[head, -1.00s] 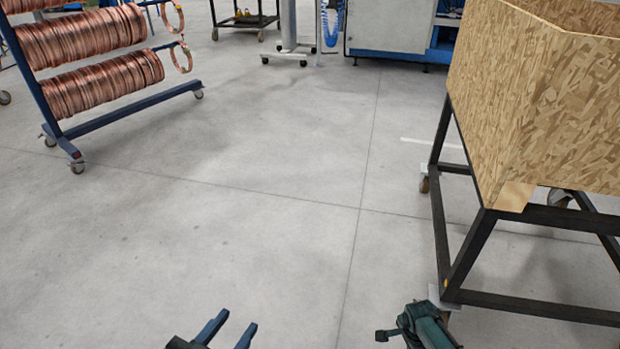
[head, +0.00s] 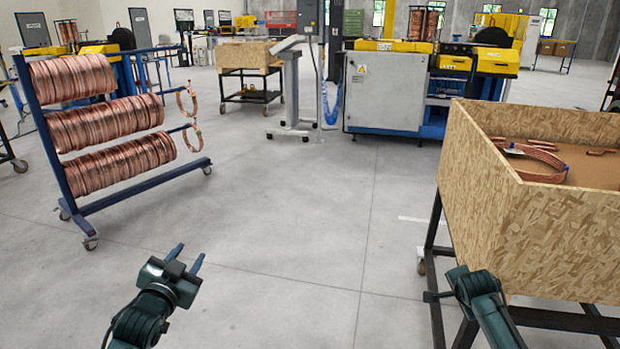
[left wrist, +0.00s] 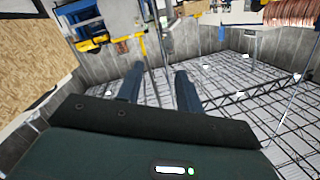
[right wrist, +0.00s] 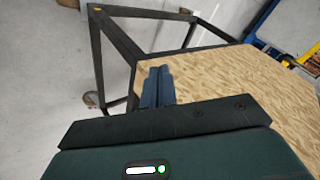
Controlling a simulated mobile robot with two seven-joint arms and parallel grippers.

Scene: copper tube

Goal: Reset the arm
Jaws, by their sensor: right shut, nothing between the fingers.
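My left gripper (head: 186,258) is raised over bare floor in the lower left of the head view, its two blue fingers apart with nothing between them. It also shows open and empty in the left wrist view (left wrist: 157,80). My right arm (head: 480,300) is at the lower right of the head view, in front of the wooden bin, and its fingers are hidden there. In the right wrist view my right gripper (right wrist: 158,82) has its fingers together and empty, with the bin's chipboard wall behind them.
A chipboard bin (head: 500,195) on a black wheeled frame stands close at right, with copper coils (head: 535,160) inside. A blue wheeled rack (head: 60,165) of copper coils stands at left. A yellow and blue machine (head: 390,90) is at the back. The floor between is clear.

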